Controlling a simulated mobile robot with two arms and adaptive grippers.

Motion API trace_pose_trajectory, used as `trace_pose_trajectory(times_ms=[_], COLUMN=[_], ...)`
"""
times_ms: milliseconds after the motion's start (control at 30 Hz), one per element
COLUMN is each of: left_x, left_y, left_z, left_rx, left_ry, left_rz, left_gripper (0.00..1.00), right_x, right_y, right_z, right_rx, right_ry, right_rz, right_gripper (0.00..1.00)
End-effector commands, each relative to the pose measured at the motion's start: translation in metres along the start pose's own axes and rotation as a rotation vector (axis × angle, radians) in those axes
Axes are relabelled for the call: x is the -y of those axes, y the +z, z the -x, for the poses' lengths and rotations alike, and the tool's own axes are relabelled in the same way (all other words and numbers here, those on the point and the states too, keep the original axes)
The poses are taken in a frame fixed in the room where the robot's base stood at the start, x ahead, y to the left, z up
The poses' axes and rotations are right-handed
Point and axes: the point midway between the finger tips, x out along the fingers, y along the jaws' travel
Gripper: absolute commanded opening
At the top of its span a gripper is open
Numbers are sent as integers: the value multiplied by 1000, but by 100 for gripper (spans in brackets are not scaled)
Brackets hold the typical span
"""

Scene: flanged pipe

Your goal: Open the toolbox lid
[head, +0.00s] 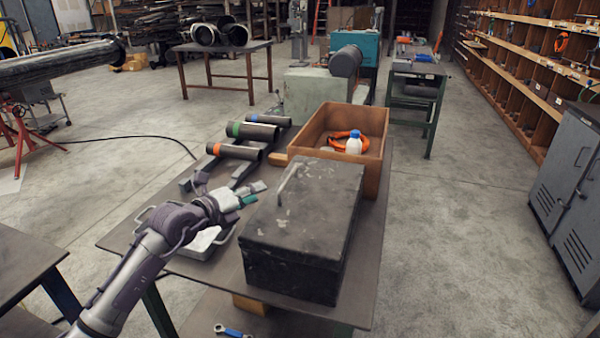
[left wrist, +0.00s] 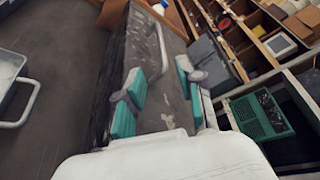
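The toolbox (head: 302,226) is a worn, dark grey box on the near part of the table, and its lid looks shut. A pale bar handle (head: 291,179) is on top of the lid. The toolbox also fills the middle of the left wrist view (left wrist: 160,75), with the handle (left wrist: 161,35) running away from the camera. My left gripper (head: 253,193) is at the toolbox's left side, near the top edge. Its teal-padded fingers (left wrist: 158,88) are apart with nothing held between them. I cannot tell whether they touch the box. My right gripper is not in view.
A wooden crate (head: 315,124) with a white bottle (head: 354,142) and an orange item stands behind the toolbox. Pipes with coloured bands (head: 234,151) lie at the table's back left. A metal tray (head: 207,243) is partly behind my left arm. A blue-handled wrench (head: 232,331) lies below.

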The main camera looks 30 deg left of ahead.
Motion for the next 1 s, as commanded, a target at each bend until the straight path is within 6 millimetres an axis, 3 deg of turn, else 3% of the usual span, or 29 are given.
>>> trace_pose_trajectory(times_ms=[167, 467, 700, 1000], left_x=[1, 2, 1, 0], left_y=[1, 2, 1, 0], left_z=[-11, -71, -115, -138], left_rx=[0, 2, 1, 0], left_ry=[-1, -1, 0, 0], left_rz=[2, 2, 1, 0], left_gripper=[37, 37, 37, 37], right_x=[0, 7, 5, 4], right_y=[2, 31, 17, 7], right_z=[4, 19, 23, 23], right_rx=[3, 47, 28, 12], right_ry=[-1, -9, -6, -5], right_rz=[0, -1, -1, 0], right_gripper=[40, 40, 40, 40])
